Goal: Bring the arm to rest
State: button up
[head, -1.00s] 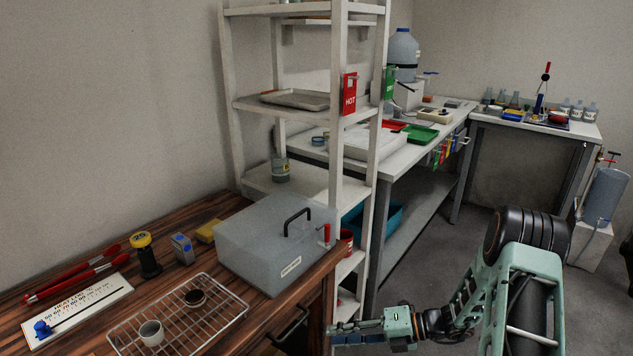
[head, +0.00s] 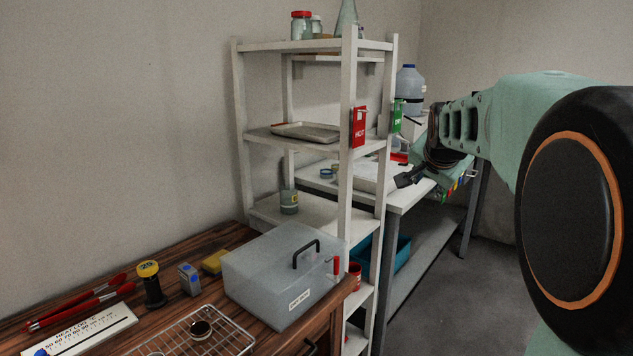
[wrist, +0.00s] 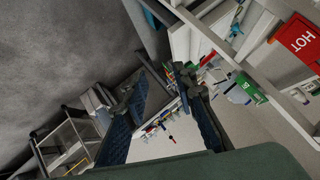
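My arm, pale green with a large black and orange joint, is raised on the right side of the head view. My gripper (head: 406,178) shows small and dark at its end, in front of the white-topped bench (head: 402,198) and right of the shelf rack. In the wrist view, the two dark fingers of my gripper (wrist: 163,95) stand apart with nothing between them. The wrist view is steeply tilted.
The white shelf rack (head: 347,90) with a red HOT tag (head: 359,127) stands close left of my gripper. A translucent lidded box (head: 270,285) and a wire rack (head: 225,337) are on the wooden table. Grey floor (head: 440,300) is clear below the arm.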

notch_tip(320, 180, up, 13)
jog(key=s+d+n+t, duration=0.2)
jog(key=n+t, duration=0.2)
jog(key=s+a+f+n+g+y+p, duration=0.1)
jog(key=s+a+f+n+g, duration=0.2)
jog(key=s+f, duration=0.7)
jog(key=s+a+f+n+g+y, duration=0.1)
jog(key=s+a+f+g, duration=0.35)
jog(key=s, duration=0.85)
jog(key=s+a+f+n+g+y+p, duration=0.15)
jog(key=s+a+f, duration=0.35)
jog(key=s+f, duration=0.6)
notch_tip(320, 180, up, 24)
jog(key=p, duration=2.2)
jog(key=shift+w+d+t+h+p, duration=0.2)
jog(key=shift+t+h+p, duration=0.15)
jog(key=shift+h, duration=0.1)
jog(key=shift+a, duration=0.2)
